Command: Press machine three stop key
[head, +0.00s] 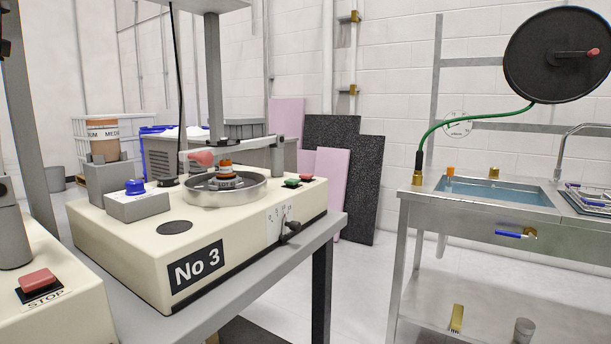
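Machine three (125,240) is a cream box with a black "No 3" plate (197,267) on its front, standing on a grey bench. At the right end of its top sit a small green key (291,183) and a small red key (306,178) side by side; I cannot read a label by either. A round metal bowl (255,193) is in the middle of its top. A different machine at the lower left carries a larger red key (37,281) labelled "STOP". My gripper is not in view.
A lever arm with a pink-red knob (203,157) extends over the bowl. A blue knob (134,187) on a grey box is at the left. A small black lever (290,229) sticks out of the front. A steel sink (495,190) stands right, with open floor between.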

